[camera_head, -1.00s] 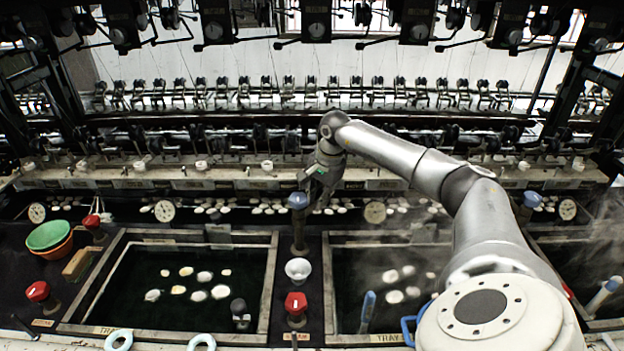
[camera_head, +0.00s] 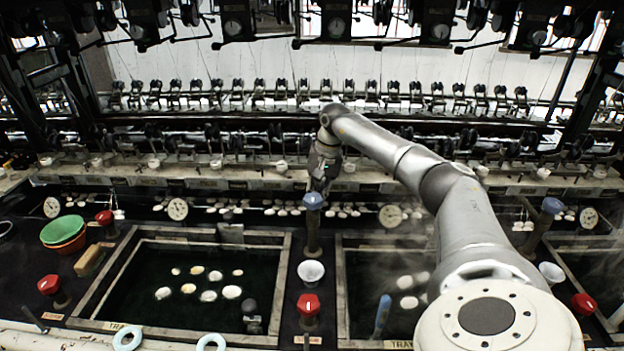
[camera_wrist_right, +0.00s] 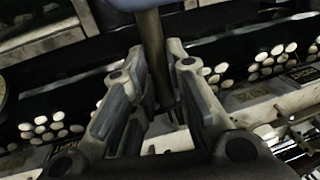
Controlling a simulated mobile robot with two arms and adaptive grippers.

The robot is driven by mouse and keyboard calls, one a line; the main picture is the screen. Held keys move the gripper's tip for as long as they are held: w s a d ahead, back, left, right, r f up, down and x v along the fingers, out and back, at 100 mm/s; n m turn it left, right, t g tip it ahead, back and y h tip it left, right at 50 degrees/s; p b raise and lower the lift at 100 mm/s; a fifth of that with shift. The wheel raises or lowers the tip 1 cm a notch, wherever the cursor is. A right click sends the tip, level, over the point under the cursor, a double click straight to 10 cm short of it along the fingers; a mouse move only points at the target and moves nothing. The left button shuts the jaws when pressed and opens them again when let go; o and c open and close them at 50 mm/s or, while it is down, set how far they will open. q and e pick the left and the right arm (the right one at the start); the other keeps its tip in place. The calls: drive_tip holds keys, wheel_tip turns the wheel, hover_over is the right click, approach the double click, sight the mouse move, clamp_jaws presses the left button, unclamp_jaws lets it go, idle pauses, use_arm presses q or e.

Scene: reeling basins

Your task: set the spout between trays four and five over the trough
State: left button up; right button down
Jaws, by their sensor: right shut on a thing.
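The spout (camera_head: 313,228) is a dark upright post with a blue knob on top, standing on the divider between two trays, the left tray (camera_head: 286,262) and the right tray (camera_head: 341,290). My right gripper (camera_head: 319,188) reaches in from the right and is at the post just behind the knob. In the right wrist view my gripper (camera_wrist_right: 160,62) has a finger on each side of the brownish post (camera_wrist_right: 153,45), shut on it. The long dark trough with white cocoons (camera_head: 290,211) runs behind the trays. My left gripper is out of view.
A white cup (camera_head: 311,272) and a red knob (camera_head: 308,305) stand on the divider in front of the spout. Another blue-topped post (camera_head: 550,207) stands at the right. Green and orange bowls (camera_head: 63,233) sit at the left. Machinery lines the back.

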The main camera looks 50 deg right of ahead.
drive_tip(key=shift+w+r, duration=0.1)
idle(0.3)
drive_tip(key=c, duration=1.4)
unclamp_jaws()
drive_tip(key=r, duration=0.4)
drive_tip(key=s+d+r, duration=0.1)
drive_tip(key=r, duration=0.2)
drive_tip(key=s+r, duration=0.1)
drive_tip(key=r, duration=0.3)
drive_tip(key=shift+d+r, duration=0.25)
drive_tip(key=shift+r, duration=0.1)
